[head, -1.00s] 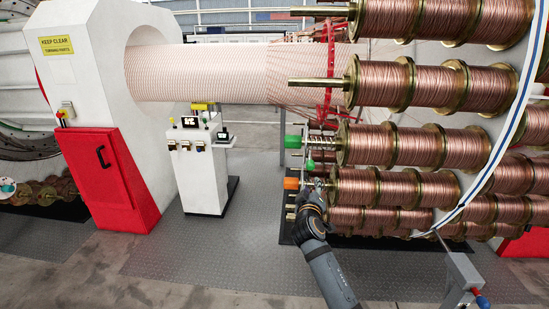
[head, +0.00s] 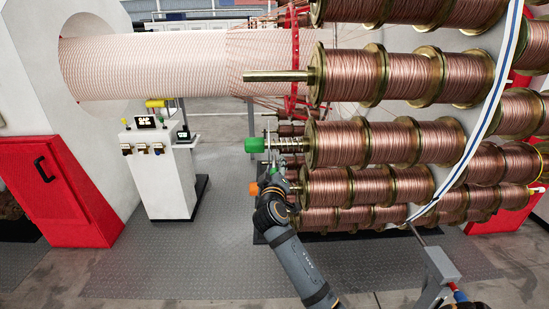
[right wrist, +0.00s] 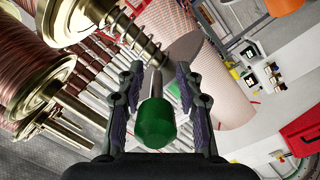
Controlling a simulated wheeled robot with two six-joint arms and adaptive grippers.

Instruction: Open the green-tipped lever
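In the right wrist view, the lever's green tip (right wrist: 156,118) is a rounded, tapered knob on a short metal stem. My right gripper (right wrist: 159,72) is open, with one finger on each side of the green tip. Gaps show between the tip and both fingers, so it is not gripped. The lever is small and partly hidden there. My left gripper is not in view.
Copper spools (head: 340,143) on brass-coloured shafts fill the right side, close to my right gripper. A white control stand (head: 165,185) and a red cabinet door (head: 60,190) stand left. Patterned floor (head: 215,255) between is clear.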

